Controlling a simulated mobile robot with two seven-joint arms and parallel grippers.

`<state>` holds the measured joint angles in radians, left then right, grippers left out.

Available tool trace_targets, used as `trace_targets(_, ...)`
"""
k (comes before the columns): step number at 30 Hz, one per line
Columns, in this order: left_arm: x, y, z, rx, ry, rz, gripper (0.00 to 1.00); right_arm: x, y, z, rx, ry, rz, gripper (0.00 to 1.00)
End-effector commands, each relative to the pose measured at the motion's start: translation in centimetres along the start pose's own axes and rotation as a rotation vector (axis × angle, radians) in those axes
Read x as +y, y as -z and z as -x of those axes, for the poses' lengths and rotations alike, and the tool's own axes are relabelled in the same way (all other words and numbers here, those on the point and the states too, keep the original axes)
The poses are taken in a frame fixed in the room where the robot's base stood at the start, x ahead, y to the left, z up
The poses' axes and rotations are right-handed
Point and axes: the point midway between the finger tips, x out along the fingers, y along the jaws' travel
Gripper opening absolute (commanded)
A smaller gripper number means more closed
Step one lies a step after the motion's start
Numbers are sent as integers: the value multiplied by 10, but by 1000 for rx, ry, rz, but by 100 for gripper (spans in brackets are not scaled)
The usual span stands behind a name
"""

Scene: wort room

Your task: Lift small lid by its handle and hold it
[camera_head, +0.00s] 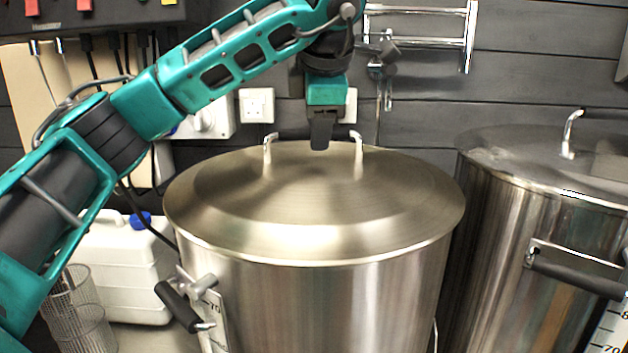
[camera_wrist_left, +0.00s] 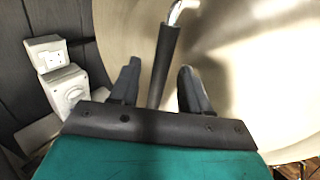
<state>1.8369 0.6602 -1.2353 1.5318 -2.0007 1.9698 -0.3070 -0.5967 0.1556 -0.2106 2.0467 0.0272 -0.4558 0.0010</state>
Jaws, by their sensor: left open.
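The steel lid (camera_head: 310,225) lies on the middle pot. Its handle (camera_head: 358,150) has two bright metal posts. My left gripper (camera_head: 320,145) points down at the handle, between the posts, and hides part of it. In the left wrist view the handle's dark bar (camera_wrist_left: 166,60) runs between the two spread fingers of the left gripper (camera_wrist_left: 159,68), with a gap on each side. The lid (camera_wrist_left: 235,60) fills the background there. My right gripper is not in view.
A second, larger lidded pot (camera_head: 540,230) stands close at the right. A white jerrycan (camera_head: 115,265) and a wire basket (camera_head: 75,315) are at the left. Wall sockets (camera_head: 257,105) and a metal rack (camera_head: 420,40) are behind the middle pot.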

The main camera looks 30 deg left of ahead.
Motion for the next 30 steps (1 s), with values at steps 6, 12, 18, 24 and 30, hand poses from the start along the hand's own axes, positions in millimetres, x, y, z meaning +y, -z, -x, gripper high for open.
trace_targets(6, -1, 0, -25, 0, 0, 0, 47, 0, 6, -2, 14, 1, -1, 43)
trace_targets(12, -1, 0, -25, 0, -1, 0, 45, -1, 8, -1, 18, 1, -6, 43)
trace_targets(18, -1, 0, -25, 0, 0, 0, 26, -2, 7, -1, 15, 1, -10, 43)
trace_targets(24, -1, 0, -25, 0, 0, 0, 7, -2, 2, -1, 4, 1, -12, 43)
trace_targets(30, -1, 0, -25, 0, 0, 0, 0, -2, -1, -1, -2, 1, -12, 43)
